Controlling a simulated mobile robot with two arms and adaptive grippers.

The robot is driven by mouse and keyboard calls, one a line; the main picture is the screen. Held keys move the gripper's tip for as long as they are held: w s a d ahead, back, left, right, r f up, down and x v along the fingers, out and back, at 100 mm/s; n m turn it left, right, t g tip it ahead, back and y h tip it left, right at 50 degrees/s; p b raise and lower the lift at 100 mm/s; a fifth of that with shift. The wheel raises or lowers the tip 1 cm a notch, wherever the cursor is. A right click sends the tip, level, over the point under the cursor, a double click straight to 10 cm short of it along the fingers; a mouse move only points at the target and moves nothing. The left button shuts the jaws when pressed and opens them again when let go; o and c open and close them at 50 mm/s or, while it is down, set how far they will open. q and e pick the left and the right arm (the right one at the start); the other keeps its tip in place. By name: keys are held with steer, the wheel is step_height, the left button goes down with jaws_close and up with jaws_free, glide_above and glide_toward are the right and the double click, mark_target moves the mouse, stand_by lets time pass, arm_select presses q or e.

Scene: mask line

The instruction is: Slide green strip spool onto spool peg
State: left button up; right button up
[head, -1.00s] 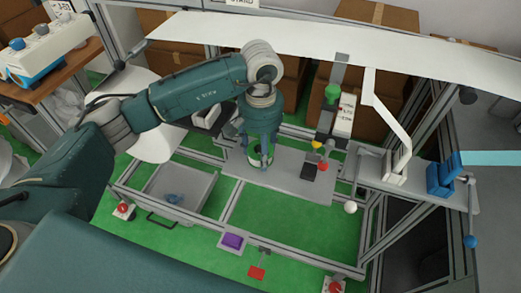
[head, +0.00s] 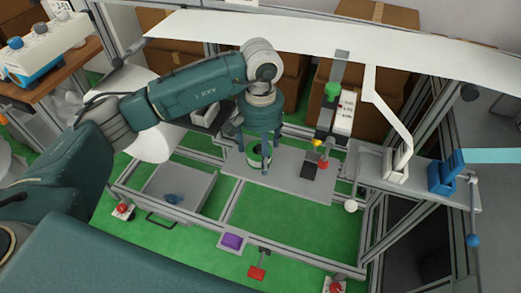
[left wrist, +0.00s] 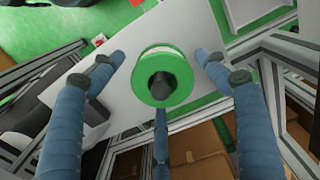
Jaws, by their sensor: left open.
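The green strip spool (head: 254,157), with green rims and a pale middle, sits on a grey plate (head: 290,165) under my left gripper (head: 260,150). In the left wrist view the spool (left wrist: 160,57) lies between the spread fingers of my left gripper (left wrist: 160,78). The fingers stand around it with gaps, so the gripper is open and empty. The peg's lower part is hidden. My right gripper is not in view.
A grey tray (head: 203,205) with a small blue object (head: 174,198) lies left of the plate. A white strip (head: 300,42) spans the back.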

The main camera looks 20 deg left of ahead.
arm_select(q)
step_height(320, 180, up, 8)
steer(key=shift+f, duration=0.15)
stand_by(0.3)
